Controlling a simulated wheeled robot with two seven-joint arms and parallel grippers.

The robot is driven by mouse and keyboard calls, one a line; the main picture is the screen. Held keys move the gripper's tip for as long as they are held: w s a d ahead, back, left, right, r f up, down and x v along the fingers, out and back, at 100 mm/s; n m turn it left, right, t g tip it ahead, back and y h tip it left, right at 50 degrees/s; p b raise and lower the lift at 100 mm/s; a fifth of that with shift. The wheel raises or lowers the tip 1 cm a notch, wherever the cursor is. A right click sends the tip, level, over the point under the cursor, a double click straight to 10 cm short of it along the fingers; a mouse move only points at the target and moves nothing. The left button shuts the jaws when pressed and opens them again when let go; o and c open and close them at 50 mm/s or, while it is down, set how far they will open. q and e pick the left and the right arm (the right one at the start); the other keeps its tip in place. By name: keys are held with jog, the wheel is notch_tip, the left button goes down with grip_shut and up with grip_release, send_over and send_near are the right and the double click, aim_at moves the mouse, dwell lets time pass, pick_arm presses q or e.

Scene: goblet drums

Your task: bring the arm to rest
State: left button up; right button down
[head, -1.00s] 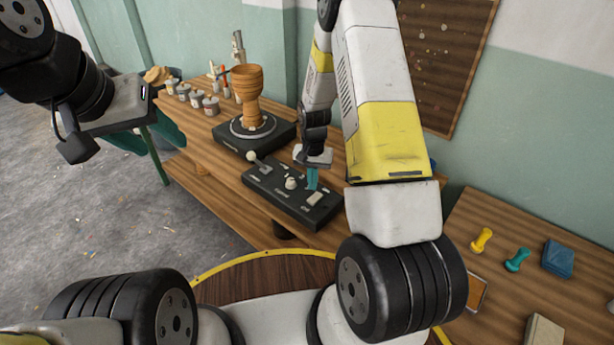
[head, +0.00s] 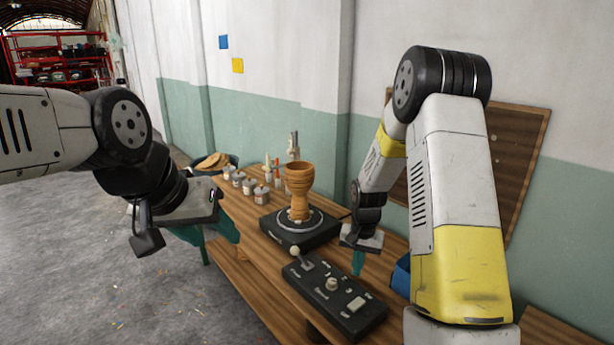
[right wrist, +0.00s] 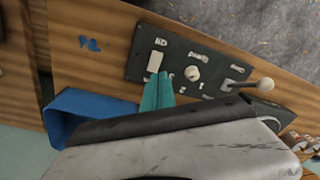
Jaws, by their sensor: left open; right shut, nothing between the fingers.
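My right gripper (head: 358,262) is shut and empty, its teal fingers pointing down beside the black control panel (head: 318,305). In the right wrist view the shut fingertips (right wrist: 158,92) appear just below the panel's white rocker switch (right wrist: 155,61); I cannot tell the exact gap. The panel also bears a round knob (head: 331,284) and a lever with a pale ball (head: 294,250). My left gripper (head: 207,232) is open and empty, in the air left of the workbench. A wooden goblet drum body (head: 299,190) stands upright on a dark turntable unit (head: 285,235).
Several small paint pots (head: 249,186) and upright tools stand behind the drum on the workbench (head: 255,267). A blue bin (head: 401,276) is partly hidden by my right arm. A brown board (head: 518,150) hangs on the wall. Open grey floor (head: 100,260) lies at left.

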jog(key=s+r+n+t, duration=0.1)
jog(key=s+r, duration=0.2)
jog(key=r, duration=0.4)
jog(key=s+r+t+y, duration=0.1)
jog(key=s+r, duration=0.2)
jog(key=r, duration=0.3)
jog(key=s+r+n+t, duration=0.1)
jog(key=s+r, duration=0.2)
jog(key=r, duration=0.4)
jog(key=s+a+r+n+t, duration=0.1)
jog(key=s+r, duration=0.3)
jog(key=s, duration=0.3)
jog(key=s+a+r+n+t, duration=0.1)
jog(key=s+r, duration=0.3)
jog(key=s, duration=0.4)
jog(key=shift+r+n+y, duration=0.3)
jog(key=shift+r+y, duration=0.05)
jog(key=shift+y, duration=0.05)
jog(key=shift+w, duration=0.15)
